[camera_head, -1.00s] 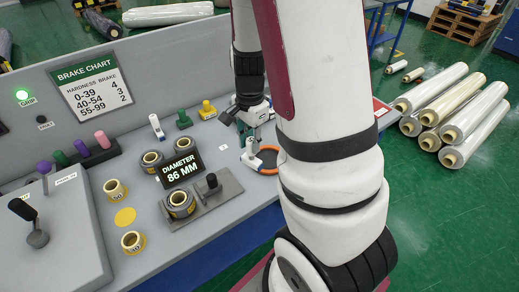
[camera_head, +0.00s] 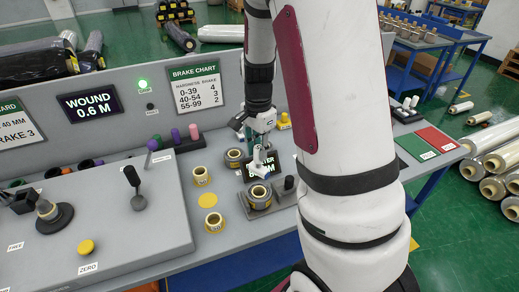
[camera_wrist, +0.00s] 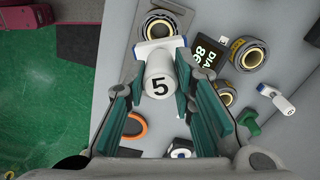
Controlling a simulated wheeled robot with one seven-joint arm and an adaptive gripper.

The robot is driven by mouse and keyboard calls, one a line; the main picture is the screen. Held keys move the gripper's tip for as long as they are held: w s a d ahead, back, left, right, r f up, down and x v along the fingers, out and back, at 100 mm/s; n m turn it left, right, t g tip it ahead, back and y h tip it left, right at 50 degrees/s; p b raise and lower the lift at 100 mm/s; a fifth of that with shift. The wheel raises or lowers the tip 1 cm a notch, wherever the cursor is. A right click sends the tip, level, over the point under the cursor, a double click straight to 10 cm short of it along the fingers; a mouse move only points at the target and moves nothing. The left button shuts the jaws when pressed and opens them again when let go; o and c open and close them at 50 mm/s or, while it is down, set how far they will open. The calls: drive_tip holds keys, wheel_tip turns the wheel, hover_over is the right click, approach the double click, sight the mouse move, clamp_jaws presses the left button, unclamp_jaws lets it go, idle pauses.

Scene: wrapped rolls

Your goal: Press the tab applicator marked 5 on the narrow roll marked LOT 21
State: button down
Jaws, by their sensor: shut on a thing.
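My gripper (camera_head: 257,138) is shut on the white tab applicator (camera_head: 261,160) and holds it above the bench. In the wrist view, the applicator (camera_wrist: 160,88) shows a black 5 on its round end, between the teal fingers of my gripper (camera_wrist: 160,74). Its white crosswise head overlaps the near edge of a wrapped roll (camera_wrist: 163,15) on a grey stand; contact cannot be told. That roll also shows in the head view (camera_head: 260,203). Another dark-wrapped roll (camera_head: 234,163) stands behind it. I cannot read LOT 21 on any roll.
The diameter display (camera_head: 246,174) is partly covered by the applicator. An orange ring (camera_wrist: 136,125) lies on the bench. A lever box (camera_head: 120,215) stands at left.

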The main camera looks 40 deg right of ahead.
sight(259, 166)
wheel_tip(259, 166, down, 6)
drive_tip(key=shift+f+b, duration=0.25)
drive_tip(key=shift+b, duration=0.95)
drive_tip(key=shift+f, duration=0.55)
drive_tip(key=shift+s+f+b, duration=0.1)
drive_tip(key=shift+f+b, duration=0.45)
drive_tip(key=shift+f, duration=0.3)
idle(1.4)
drive_tip(key=shift+d+r+p, duration=0.1)
drive_tip(key=shift+r+p, duration=2.1)
drive_tip(key=shift+r, duration=1.9)
